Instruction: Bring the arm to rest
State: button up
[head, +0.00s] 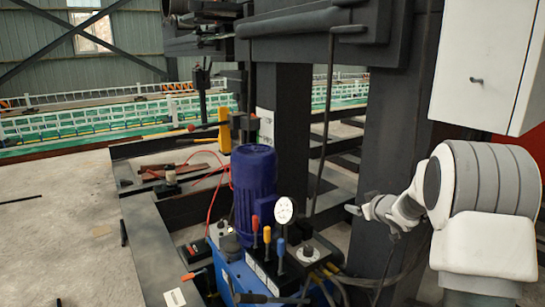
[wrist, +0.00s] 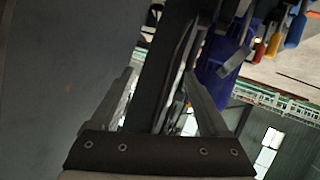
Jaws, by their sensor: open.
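My gripper (head: 366,210) is at the right of the head view, at the end of my white and grey arm. It is in front of a dark steel column (head: 385,140) and to the right of the pressure gauge. In the wrist view my gripper (wrist: 160,82) shows two grey fingers spread apart, with no object held between them. A dark bar passes behind the gap there. Whether the fingers touch anything behind them cannot be told.
A blue motor (head: 254,185) stands on a blue hydraulic unit with a gauge (head: 284,210) and coloured levers (head: 267,237), left of my gripper. Black hoses (head: 385,280) run below. A white cabinet (head: 480,70) hangs above my arm. Open concrete floor (head: 55,215) lies at left.

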jog(key=s+a+r+m+g+h, duration=0.1)
jog(key=s+r+m+h, duration=0.1)
jog(key=s+r, duration=0.6)
jog(key=s+a+r+m+g+h, duration=0.2)
jog(key=s+r, duration=0.2)
jog(key=s, duration=0.7)
jog(key=s+a+f+g+y, duration=0.1)
jog(key=s+a+f, duration=0.15)
jog(key=s, duration=0.65)
jog(key=s+a+f+g+y, duration=0.15)
jog(key=s+a, duration=0.25)
jog(key=s, duration=0.5)
jog(key=s+a+f+g, duration=0.1)
jog(key=s+a+g, duration=0.15)
jog(key=s, duration=0.65)
notch_tip(320, 180, up, 18)
jog(key=p, duration=1.8)
jog(key=shift+w+a+r+m+t, duration=0.15)
jog(key=shift+w+a+m+t, duration=0.1)
jog(key=shift+w+m+t, duration=0.05)
